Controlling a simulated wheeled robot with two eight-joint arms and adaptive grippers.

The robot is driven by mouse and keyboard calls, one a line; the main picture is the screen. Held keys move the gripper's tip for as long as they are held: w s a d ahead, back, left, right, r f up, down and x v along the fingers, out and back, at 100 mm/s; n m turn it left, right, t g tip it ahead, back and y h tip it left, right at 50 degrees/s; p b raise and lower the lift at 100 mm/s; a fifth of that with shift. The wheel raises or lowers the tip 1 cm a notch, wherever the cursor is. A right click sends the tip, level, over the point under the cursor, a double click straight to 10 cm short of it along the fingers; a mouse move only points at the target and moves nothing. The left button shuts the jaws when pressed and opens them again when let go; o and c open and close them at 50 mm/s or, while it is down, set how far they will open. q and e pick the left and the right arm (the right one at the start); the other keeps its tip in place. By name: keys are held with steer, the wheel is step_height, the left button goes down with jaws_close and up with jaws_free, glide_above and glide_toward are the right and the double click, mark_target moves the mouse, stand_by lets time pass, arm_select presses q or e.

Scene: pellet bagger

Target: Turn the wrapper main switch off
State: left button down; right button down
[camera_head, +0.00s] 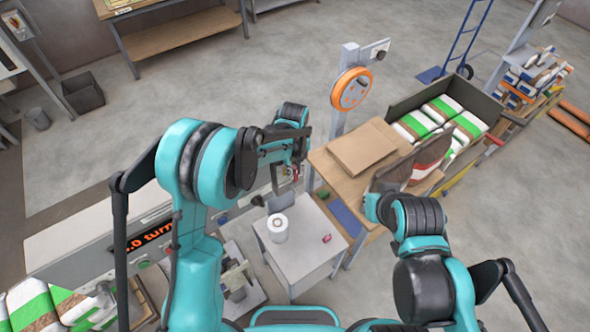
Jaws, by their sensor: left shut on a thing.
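The wrapper (75,245) is the long grey machine at the left, with an orange lit display (150,236) on its side. My left gripper (294,168) is at the far end of the machine, beside a grey upright panel part. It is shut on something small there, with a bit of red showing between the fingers. This is probably the main switch, but the fingers hide most of it and its position cannot be read. My right arm (418,218) is over the wooden table's near edge; its fingers are not clear.
A small grey table (300,268) holds a white roll (278,228) and a red item (327,239). A wooden table (335,180) carries cardboard and brown sacks. A bin (395,105) of green-striped bags stands behind.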

arm_select(q)
steer(key=shift+s+a+f+h+b, duration=0.1)
steer(key=shift+f+h+b, duration=0.05)
steer(key=shift+h+b, duration=0.35)
steer(key=shift+t, duration=0.3)
steer(key=c, duration=1.4)
jaws_free()
steer(key=shift+c, duration=0.2)
steer(key=shift+r, duration=0.2)
step_height(320, 180, up, 12)
steer(key=a, duration=0.1)
steer(key=shift+s, duration=0.4)
steer(key=shift+a+f, duration=0.1)
